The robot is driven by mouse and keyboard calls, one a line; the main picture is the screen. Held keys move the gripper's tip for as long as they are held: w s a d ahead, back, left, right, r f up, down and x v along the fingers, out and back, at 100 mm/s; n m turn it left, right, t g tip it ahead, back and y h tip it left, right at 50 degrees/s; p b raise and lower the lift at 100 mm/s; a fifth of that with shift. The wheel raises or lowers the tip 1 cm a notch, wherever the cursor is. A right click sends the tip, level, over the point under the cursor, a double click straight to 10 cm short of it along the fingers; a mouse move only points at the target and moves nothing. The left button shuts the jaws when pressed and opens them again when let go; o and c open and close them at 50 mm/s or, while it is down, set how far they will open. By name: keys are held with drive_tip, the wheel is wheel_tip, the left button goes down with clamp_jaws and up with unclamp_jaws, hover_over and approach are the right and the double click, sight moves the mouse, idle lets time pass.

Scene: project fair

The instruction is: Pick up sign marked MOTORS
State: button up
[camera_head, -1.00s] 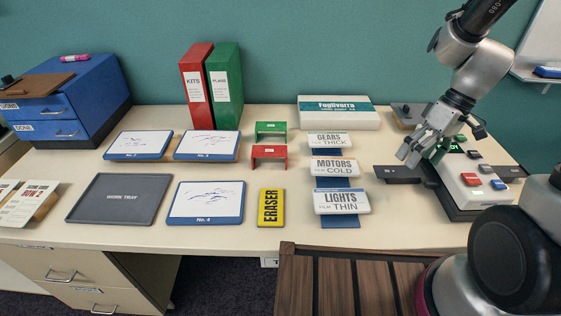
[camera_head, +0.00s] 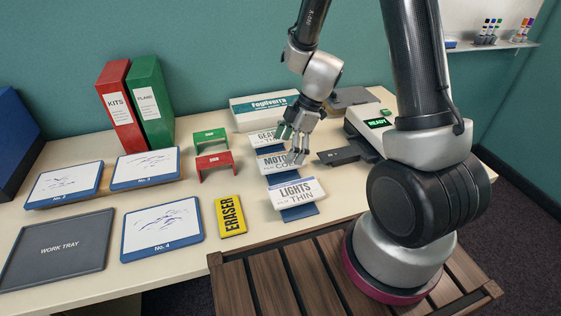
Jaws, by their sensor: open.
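The sign marked MOTORS (camera_head: 274,162) is a white plate with dark lettering on a blue base, in the middle of a column of three signs on the table. The GEARS sign (camera_head: 258,139) is behind it and the LIGHTS sign (camera_head: 294,193) is in front of it. My gripper (camera_head: 292,148) is open and empty, with its fingers pointing down over the right part of the MOTORS and GEARS signs. The fingers hide part of the lettering. I cannot tell whether they touch the MOTORS sign.
A yellow eraser (camera_head: 231,215), red stand (camera_head: 214,160) and green stand (camera_head: 210,136) are left of the signs. The white Fogliverra box (camera_head: 250,113) is behind them. A dark flat piece (camera_head: 338,156) and a device with a READY display (camera_head: 377,122) are to the right.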

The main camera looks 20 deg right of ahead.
sight(281, 161)
drive_tip(key=x, duration=0.2)
drive_tip(key=shift+a+f, duration=0.15)
drive_tip(key=shift+f, duration=0.1)
drive_tip(key=c, duration=1.1)
